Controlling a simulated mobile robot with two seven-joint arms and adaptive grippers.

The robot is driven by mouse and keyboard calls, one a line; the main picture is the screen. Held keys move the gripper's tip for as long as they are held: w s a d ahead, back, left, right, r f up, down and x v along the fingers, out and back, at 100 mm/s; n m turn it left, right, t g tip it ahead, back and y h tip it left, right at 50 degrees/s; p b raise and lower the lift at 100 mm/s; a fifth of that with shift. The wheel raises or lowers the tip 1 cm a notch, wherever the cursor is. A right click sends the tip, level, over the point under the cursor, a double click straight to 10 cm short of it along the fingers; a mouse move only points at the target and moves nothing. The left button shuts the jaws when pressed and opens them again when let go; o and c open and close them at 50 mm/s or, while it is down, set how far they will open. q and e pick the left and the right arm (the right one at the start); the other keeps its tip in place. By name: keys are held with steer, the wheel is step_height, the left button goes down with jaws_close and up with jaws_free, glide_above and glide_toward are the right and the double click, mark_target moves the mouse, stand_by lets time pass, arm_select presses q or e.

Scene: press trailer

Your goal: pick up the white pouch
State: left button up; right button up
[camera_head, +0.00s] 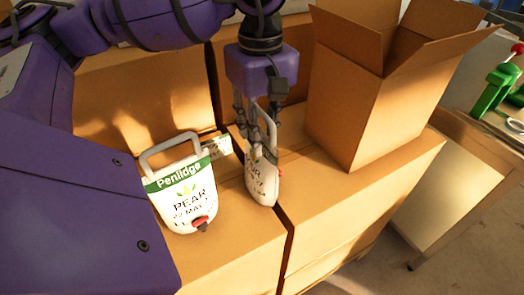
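One white pouch (182,190) with a green band, a grey loop handle and a red tap stands on the cardboard boxes, facing me. A second white pouch (262,182) stands to its right, turned nearly edge-on, with its handle upward. My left gripper (257,132) points down over this second pouch. Its fingers are apart, with the pouch's handle and upper edge between them. I cannot tell whether a finger touches the handle. The second pouch appears to rest on the boxes. My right gripper is out of view.
An open cardboard box (370,110) stands close to the right of my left gripper. Another white-and-green item (217,147) lies behind the first pouch. Closed boxes (140,95) stand behind. A green tool with a red knob (495,90) sits on a bench at far right.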

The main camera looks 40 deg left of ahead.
arm_select(q)
jaws_close()
steer(key=shift+w+r, duration=0.1)
stand_by(0.4)
steer(key=shift+r, duration=0.1)
